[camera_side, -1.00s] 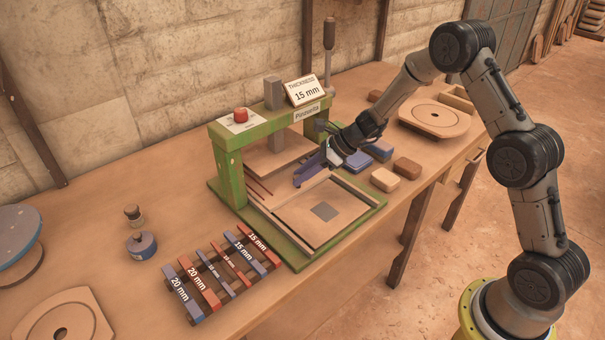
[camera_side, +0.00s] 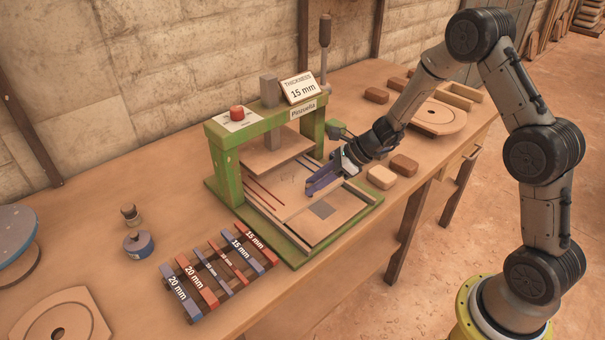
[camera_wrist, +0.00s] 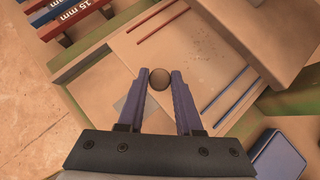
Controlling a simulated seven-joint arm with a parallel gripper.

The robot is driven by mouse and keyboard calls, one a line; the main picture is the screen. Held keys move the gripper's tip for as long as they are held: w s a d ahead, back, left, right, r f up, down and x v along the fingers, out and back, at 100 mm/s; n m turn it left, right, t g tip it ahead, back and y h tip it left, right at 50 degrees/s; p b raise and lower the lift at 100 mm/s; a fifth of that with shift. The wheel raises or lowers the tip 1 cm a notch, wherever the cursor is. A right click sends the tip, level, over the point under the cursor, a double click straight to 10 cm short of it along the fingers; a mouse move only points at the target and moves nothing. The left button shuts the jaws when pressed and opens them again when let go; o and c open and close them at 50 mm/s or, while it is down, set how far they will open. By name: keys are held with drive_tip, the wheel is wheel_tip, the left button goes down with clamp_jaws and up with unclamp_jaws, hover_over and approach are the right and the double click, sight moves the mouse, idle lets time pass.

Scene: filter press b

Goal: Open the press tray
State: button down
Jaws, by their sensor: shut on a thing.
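The press tray (camera_side: 283,181) is a flat wooden board with red and blue guide lines, partly out from under the raised press plate (camera_side: 277,157). The tray also shows in the wrist view (camera_wrist: 190,55). My gripper (camera_side: 309,189) is at the tray's front edge, its purple fingers either side of a round brown knob (camera_wrist: 159,79) in the wrist view (camera_wrist: 159,76). It is shut on this knob. The fingers hide the knob in the side view. The green press (camera_side: 232,175) stands upright around the tray.
A dark square (camera_side: 322,209) lies on the base just ahead of the tray. A rack of red and blue strips (camera_side: 220,270) stands front left of the press. Wooden blocks (camera_side: 382,177) and a blue block (camera_wrist: 276,158) lie to the right. A lever (camera_side: 325,45) rises behind.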

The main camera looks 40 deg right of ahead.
drive_tip(key=s, duration=1.7)
drive_tip(key=shift+s, duration=0.2)
drive_tip(key=c, duration=0.8)
unclamp_jaws()
drive_tip(key=shift+c, duration=0.2)
drive_tip(key=v, duration=1.4)
drive_tip(key=shift+w+a, duration=0.1)
